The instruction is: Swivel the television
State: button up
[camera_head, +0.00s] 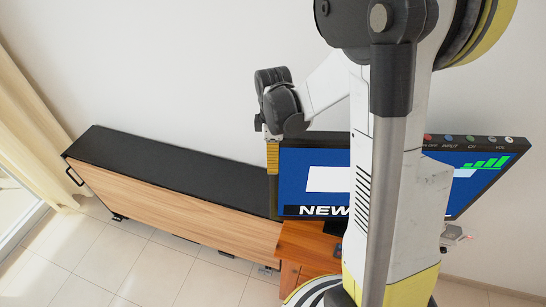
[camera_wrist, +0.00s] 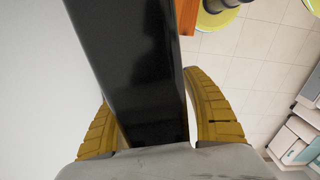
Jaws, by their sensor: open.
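The television (camera_head: 467,182) stands on a wooden stand (camera_head: 308,243), its screen lit blue with a news picture and its middle hidden behind my arm. My gripper (camera_head: 272,158) is at the television's left edge, near its upper corner. In the wrist view, the black television (camera_wrist: 130,70) runs between the two yellow fingers of my gripper (camera_wrist: 150,95). The fingers are open, one on each side of it.
A long low cabinet with a black top (camera_head: 165,160) and wooden front lies left of the television, close to the white wall (camera_head: 180,70). A beige curtain (camera_head: 30,120) hangs at far left. Tiled floor (camera_head: 130,260) is clear in front of the cabinet.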

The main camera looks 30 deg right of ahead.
jog(key=shift+c, duration=0.2)
grip_shut()
jog(key=w+d+m+b, duration=0.3)
jog(key=w+d, duration=0.3)
jog(key=w, duration=0.2)
jog(key=shift+w, duration=0.15)
jog(key=shift+o, duration=0.2)
grip_release()
jog(key=shift+d+f, duration=0.1)
